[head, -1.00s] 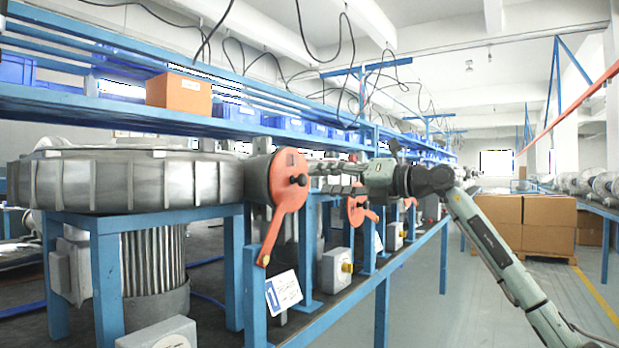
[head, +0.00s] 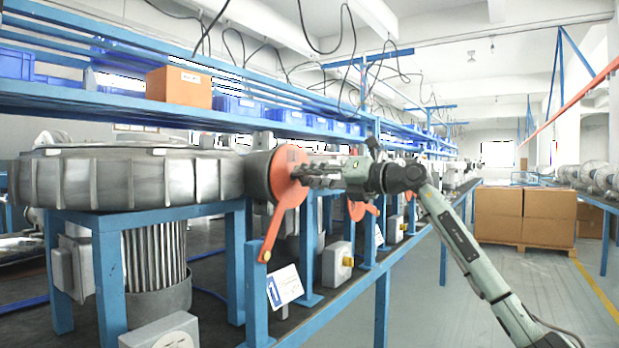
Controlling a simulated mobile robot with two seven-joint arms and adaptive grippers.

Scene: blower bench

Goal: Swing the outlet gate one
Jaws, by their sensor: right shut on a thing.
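The outlet gate of blower one is an orange lever plate (head: 283,205) on the round grey outlet (head: 258,176) at the right side of the large grey blower (head: 125,178). Its arm hangs down and slightly left, to a small knob at its lower end. My right gripper (head: 300,174) comes in from the right, with its fingers at the hub of the lever. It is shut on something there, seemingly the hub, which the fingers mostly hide. A tilted white card with a blue number field (head: 284,286) is below the lever. My left gripper is not in view.
More orange levers (head: 358,208) stand farther along the blue bench, behind my right gripper. A shelf with blue bins and a cardboard box (head: 179,87) runs above. The aisle floor at right is open, with stacked cartons (head: 525,218) beyond.

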